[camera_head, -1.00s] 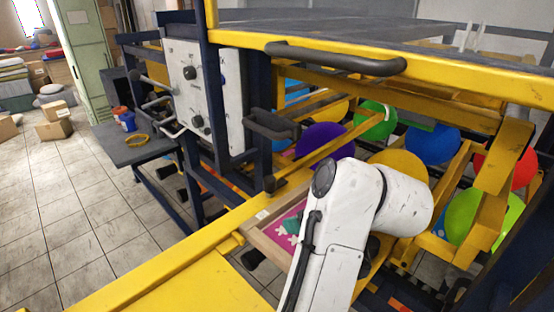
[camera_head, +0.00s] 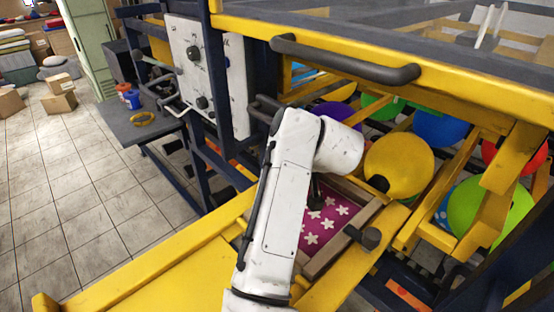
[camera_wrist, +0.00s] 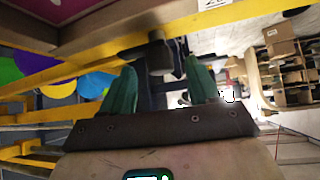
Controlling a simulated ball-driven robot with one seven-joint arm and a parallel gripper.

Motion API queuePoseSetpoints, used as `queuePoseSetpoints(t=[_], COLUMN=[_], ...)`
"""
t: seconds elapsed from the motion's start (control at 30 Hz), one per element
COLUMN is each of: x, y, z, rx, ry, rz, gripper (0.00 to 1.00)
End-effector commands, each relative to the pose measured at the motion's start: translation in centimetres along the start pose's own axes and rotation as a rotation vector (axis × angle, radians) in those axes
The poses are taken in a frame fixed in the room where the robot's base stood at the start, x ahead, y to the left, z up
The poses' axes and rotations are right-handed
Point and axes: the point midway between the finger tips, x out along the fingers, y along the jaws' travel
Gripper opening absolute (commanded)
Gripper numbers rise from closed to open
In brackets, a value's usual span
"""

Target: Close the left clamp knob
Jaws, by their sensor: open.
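My gripper (camera_wrist: 160,88) shows in the wrist view with its two green fingers apart and nothing held between them. A dark knob (camera_wrist: 150,55), which looks like the left clamp knob, lies just beyond the fingertips, between them in the picture. Contact with it cannot be told. In the head view my white arm hides the gripper and the left side of the wooden frame (camera_head: 352,238). Another dark clamp knob (camera_head: 368,237) shows on that frame's right side.
Yellow machine rails (camera_head: 190,262) run around the frame. A grey handle (camera_head: 345,62) sticks out above. Several balloons, one yellow (camera_head: 398,165), sit behind. A white control panel (camera_head: 190,75) and small side table (camera_head: 135,125) stand left. Tiled floor at left is open.

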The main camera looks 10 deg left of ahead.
Motion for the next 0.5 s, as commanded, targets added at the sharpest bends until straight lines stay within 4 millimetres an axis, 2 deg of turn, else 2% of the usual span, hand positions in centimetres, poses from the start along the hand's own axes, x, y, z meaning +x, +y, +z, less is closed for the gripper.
queuePoseSetpoints(t=[0.1, 0.3, 0.5], x=[0.7, 1.8, 2.0], y=[0.0, 0.0, 0.0], z=[-1.0, -0.9, -0.8], rx=[0.000, 0.001, 0.001], ry=[0.000, 0.000, 0.001], rz=[-0.002, -0.001, 0.000], gripper=[0.61, 0.61, 0.61])
